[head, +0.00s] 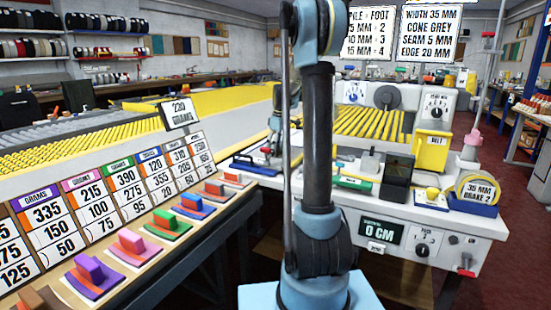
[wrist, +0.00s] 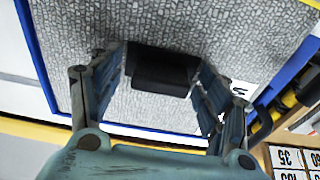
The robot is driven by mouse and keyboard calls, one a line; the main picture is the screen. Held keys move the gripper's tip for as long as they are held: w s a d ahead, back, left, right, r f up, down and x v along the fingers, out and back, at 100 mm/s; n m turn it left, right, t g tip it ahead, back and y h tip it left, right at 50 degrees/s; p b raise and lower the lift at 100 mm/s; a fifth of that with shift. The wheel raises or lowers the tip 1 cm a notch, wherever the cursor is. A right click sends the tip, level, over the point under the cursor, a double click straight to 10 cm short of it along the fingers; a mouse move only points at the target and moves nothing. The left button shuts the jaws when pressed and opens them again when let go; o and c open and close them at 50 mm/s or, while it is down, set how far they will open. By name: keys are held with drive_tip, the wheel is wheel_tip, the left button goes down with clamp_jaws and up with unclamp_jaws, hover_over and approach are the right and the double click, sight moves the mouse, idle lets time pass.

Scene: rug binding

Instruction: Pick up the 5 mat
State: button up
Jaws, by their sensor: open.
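In the wrist view my gripper (wrist: 163,72) is open, with one finger on each side of a black block-shaped handle (wrist: 160,84). The handle stands over a grey pebble-textured mat (wrist: 240,35) with a blue border. I cannot tell whether the fingers touch the handle. No number 5 is readable on this mat, so I cannot tell if it is the 5 mat. In the head view my arm hides much of the middle, and the gripper's fingers are not clear there.
Several coloured blocks on pads, including a purple one (head: 93,275) and a green one (head: 166,222), line the front left bench below number cards (head: 47,218). A machine (head: 400,215) with a display reading 0 CM stands at right. Number cards (wrist: 290,160) show lower right in the wrist view.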

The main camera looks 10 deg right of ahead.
drive_tip(key=c, duration=1.4)
